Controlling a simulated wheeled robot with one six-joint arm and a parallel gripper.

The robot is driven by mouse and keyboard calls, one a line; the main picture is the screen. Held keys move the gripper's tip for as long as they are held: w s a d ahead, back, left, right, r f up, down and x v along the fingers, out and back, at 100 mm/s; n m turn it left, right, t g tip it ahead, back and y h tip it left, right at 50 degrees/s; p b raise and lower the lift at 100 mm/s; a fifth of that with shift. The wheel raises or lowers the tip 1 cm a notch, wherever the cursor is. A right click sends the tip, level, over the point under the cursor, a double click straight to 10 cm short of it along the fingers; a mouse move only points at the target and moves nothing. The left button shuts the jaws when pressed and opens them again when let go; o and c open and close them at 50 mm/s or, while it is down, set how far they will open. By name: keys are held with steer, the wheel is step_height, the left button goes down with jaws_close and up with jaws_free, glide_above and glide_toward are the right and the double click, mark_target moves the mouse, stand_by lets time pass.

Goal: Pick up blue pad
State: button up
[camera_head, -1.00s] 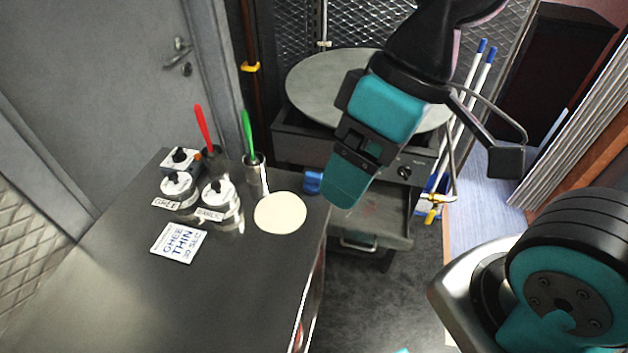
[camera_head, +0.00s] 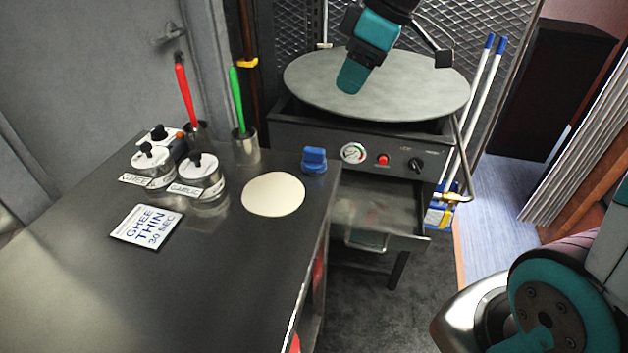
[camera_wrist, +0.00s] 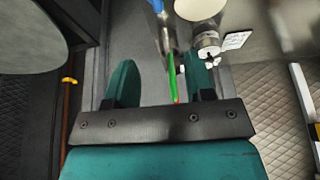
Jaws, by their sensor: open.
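The small blue pad (camera_head: 314,160) sits at the far right corner of the dark metal counter (camera_head: 230,290), beside the flat round dough (camera_head: 273,194). In the wrist view a bit of blue, likely the pad (camera_wrist: 158,5), shows at the top edge, beyond the fingertips. My gripper (camera_head: 351,80) appears in front of the round griddle plate in the head view, up and to the right of the pad and apart from it. In the wrist view my gripper (camera_wrist: 160,66) has its two teal fingers spread, with nothing held between them.
The round griddle (camera_head: 430,90) stands behind the counter. Green-handled (camera_head: 238,100) and red-handled (camera_head: 184,90) tools stand upright in metal cups near the pad. Lidded containers (camera_head: 202,175) and a "GHEE THIN" card (camera_head: 146,227) lie to the left. The counter's front is clear.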

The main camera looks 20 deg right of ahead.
mark_target(315, 149)
steer(key=x, duration=1.7)
steer(key=shift+d+f, duration=0.25)
steer(key=shift+c, duration=0.2)
jaws_close()
